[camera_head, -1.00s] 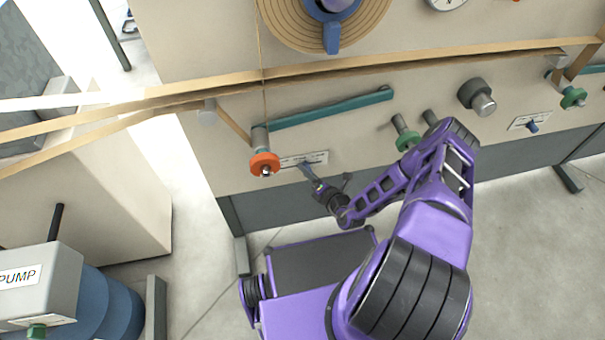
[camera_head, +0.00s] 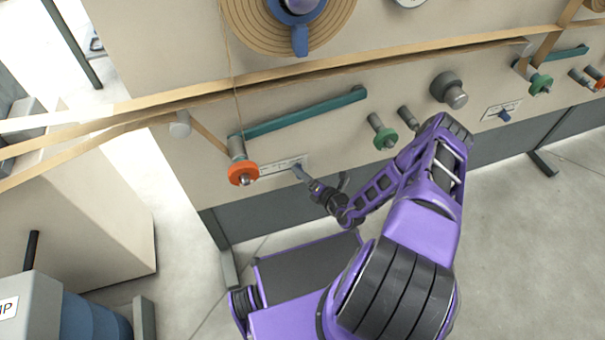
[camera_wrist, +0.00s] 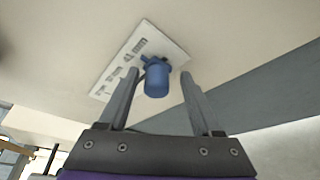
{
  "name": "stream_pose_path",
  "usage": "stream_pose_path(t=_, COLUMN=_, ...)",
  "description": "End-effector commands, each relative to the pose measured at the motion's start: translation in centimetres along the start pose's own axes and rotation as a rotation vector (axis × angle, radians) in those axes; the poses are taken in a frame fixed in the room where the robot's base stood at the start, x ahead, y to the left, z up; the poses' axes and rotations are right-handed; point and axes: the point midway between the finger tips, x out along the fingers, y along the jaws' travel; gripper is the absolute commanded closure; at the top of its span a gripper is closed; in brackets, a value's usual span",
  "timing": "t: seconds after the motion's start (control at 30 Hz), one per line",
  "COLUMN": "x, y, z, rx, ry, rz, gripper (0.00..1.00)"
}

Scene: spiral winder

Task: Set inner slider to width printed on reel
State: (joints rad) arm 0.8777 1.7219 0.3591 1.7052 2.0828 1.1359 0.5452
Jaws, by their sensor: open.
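The inner slider's blue knob (camera_wrist: 157,80) stands out from a white scale plate (camera_wrist: 120,72) in the wrist view. Its printed marks are too blurred to read. My gripper (camera_wrist: 160,78) is open, with one finger on each side of the knob. I cannot tell whether either finger touches it. In the head view my gripper (camera_head: 299,173) is at the right part of the scale plate (camera_head: 272,168) and hides the knob. The brown reel (camera_head: 240,30) with a blue handle (camera_head: 300,40) is cut off at the top. No width print is readable on it.
A second plate with a blue knob (camera_head: 504,115) is at the right. An orange-collared roller (camera_head: 243,173), a green-collared roller (camera_head: 385,138) and a teal bar (camera_head: 305,112) stick out around my gripper. Tan web (camera_head: 330,66) runs above. Floor at right is clear.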

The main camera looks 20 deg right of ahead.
Motion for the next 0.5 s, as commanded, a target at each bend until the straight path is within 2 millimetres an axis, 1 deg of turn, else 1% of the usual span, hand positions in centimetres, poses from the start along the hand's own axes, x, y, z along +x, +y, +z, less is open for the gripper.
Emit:
stream_pose_path(t=0.17, x=-3.0, y=0.1, z=0.2, rx=0.002, ry=-0.001, rz=-0.004, gripper=0.34)
stream_pose_path(t=0.5, x=-11.4, y=0.0, z=0.2, rx=0.001, ry=-0.003, rz=-0.005, gripper=0.34)
